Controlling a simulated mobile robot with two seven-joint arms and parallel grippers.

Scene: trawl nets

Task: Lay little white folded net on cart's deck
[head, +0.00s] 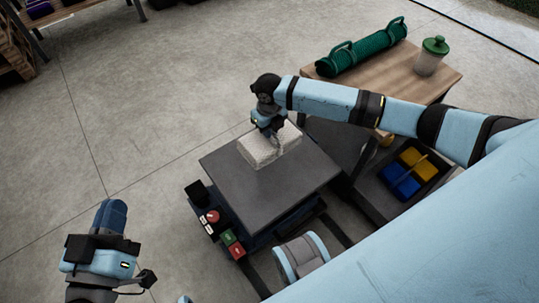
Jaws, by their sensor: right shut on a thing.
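The little white folded net (259,152) lies at the back edge of the cart's dark grey deck (265,193), or just above it; I cannot tell whether it touches. My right gripper (274,138) points down and is shut on the white net, covering part of its top. My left gripper (112,218) is at the lower left over the floor, away from the cart; its fingers are hard to make out.
A wooden-topped table (399,76) at the upper right bears a green rolled bundle (362,47) and a green-lidded jar (431,56). A tray with blue and yellow items (402,181) stands right of the cart. Red and green buttons (229,238) sit at the cart's near-left side. Most of the deck is bare.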

